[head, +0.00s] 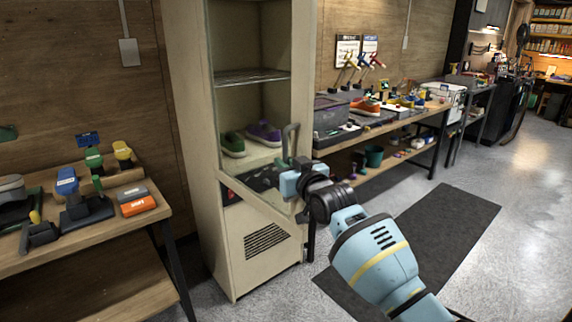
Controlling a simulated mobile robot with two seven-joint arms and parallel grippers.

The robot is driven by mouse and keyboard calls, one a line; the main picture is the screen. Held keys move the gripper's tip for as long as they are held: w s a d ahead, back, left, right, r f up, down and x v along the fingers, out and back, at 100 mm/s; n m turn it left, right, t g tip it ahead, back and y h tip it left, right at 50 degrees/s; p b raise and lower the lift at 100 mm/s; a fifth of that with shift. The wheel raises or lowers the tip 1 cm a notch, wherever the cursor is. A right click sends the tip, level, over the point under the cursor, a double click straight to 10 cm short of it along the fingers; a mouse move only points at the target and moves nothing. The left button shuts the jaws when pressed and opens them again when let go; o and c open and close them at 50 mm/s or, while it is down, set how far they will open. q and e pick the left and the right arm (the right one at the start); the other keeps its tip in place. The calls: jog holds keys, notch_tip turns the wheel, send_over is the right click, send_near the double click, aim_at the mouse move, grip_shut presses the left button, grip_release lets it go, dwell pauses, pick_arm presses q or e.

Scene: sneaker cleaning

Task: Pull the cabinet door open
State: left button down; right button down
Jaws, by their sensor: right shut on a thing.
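The tall beige cabinet (260,270) stands in the middle of the head view, with a clear glass door (250,108) across its upper part. A slanted lower edge suggests the door stands partly out from the frame, but the clear glass makes the angle hard to tell. A grey upright handle (291,133) is near the door's right side. My right gripper (293,165) is shut on the handle's lower part, and its body hides the handle's lower end. Inside are a green shoe and a purple shoe (263,133). My left gripper is not in view.
A wooden workbench (95,240) with brushes and tools stands to the left. A long bench (400,120) with an orange shoe and tools runs along the wall at right. A dark mat (445,225) lies on the open grey floor at right.

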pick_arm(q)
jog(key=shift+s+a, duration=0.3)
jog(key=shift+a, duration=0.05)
pick_arm(e)
jog(key=shift+s+a, duration=0.25)
jog(key=shift+a, duration=0.15)
jog(key=c, duration=1.8)
grip_release()
jog(key=shift+s+d, duration=0.1)
